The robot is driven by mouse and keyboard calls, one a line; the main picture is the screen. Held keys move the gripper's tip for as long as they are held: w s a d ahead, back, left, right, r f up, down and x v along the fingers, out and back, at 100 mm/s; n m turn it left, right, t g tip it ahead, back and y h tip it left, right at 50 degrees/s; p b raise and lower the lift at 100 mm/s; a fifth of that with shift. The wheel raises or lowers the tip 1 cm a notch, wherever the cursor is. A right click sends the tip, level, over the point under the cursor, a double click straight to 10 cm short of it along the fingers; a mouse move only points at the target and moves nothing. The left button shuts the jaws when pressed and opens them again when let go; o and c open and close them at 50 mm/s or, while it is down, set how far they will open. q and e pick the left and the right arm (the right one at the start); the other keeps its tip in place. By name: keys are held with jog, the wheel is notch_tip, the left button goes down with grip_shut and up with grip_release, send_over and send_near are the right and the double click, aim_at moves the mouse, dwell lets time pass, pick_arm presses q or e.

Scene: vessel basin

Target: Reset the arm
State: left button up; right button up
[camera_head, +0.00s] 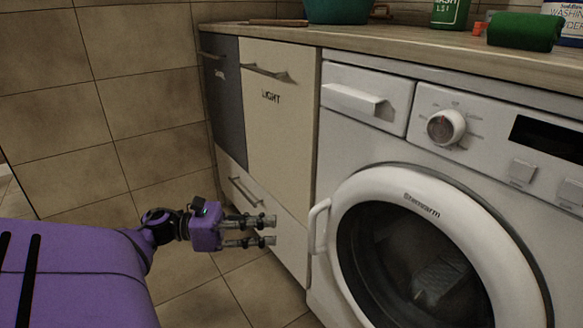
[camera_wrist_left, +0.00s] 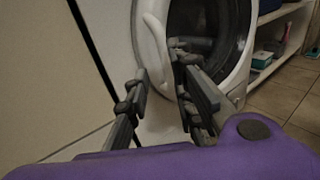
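My left gripper (camera_head: 272,230) shows in the head view, low in front of the cream cabinet and just left of the washing machine door handle (camera_head: 318,226). Its two fingers are spread apart with nothing between them. In the left wrist view the gripper (camera_wrist_left: 165,85) is also open, its fingers pointing toward the white washing machine door (camera_wrist_left: 150,50). It appears apart from the door. The round washing machine door (camera_head: 440,250) is at the right and looks closed. My right gripper is in neither view.
A cream cabinet marked LIGHT (camera_head: 275,130) and a dark one (camera_head: 222,95) stand left of the machine. A green bottle (camera_head: 450,12), a green item (camera_head: 524,31) and a teal basin (camera_head: 338,10) are on the counter (camera_head: 400,42). Tiled floor (camera_head: 195,290) is clear below.

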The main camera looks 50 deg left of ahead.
pick_arm(q)
jog(key=shift+s+a, duration=0.25)
jog(key=shift+s, duration=0.1)
dwell(0.4)
